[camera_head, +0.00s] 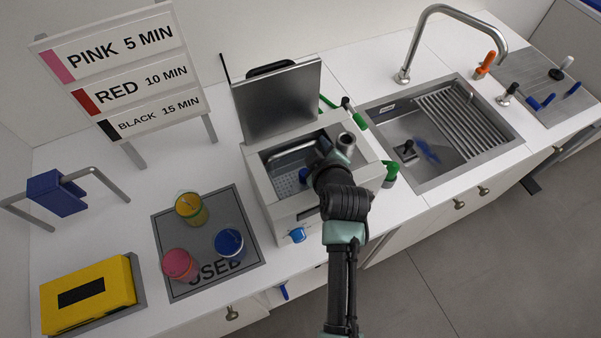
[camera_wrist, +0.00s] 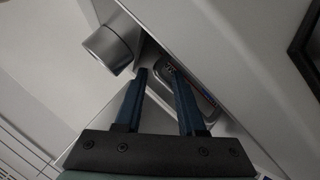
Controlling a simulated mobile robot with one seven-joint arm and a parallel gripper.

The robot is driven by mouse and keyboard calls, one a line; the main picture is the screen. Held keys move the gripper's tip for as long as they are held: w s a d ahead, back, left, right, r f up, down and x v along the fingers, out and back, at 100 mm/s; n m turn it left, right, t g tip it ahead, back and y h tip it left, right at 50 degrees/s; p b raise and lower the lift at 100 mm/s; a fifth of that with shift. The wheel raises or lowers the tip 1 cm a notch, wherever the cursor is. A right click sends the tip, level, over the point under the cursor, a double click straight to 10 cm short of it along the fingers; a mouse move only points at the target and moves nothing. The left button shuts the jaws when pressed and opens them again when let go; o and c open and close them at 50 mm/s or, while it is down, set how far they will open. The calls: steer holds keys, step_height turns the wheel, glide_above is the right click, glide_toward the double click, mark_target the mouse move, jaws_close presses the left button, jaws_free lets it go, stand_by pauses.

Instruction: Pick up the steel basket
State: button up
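The steel basket (camera_head: 287,184) sits inside the open tank of the grey box-shaped bath (camera_head: 265,200). Its perforated floor and left part show in the head view; my gripper and arm hide its right part. My gripper (camera_head: 318,150) is over the right side of the tank, with its tips largely hidden in that view. In the wrist view, its two blue fingers (camera_wrist: 156,70) are apart with nothing clearly held between them. They point toward the tank opening, where part of a metal rim (camera_wrist: 176,68) shows. Whether they touch the basket I cannot tell.
The bath's raised lid (camera_head: 278,100) stands behind the tank. A grey cylinder (camera_head: 346,142) rises close beside my gripper. Three jars stand on the dark mat (camera_head: 175,232) to the left. A sink (camera_head: 425,165) is at the right, with green-handled valves (camera_head: 390,172) nearby.

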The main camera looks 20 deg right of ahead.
steer(key=shift+x, duration=0.75)
jaws_close()
steer(key=shift+r, duration=0.15)
stand_by(0.8)
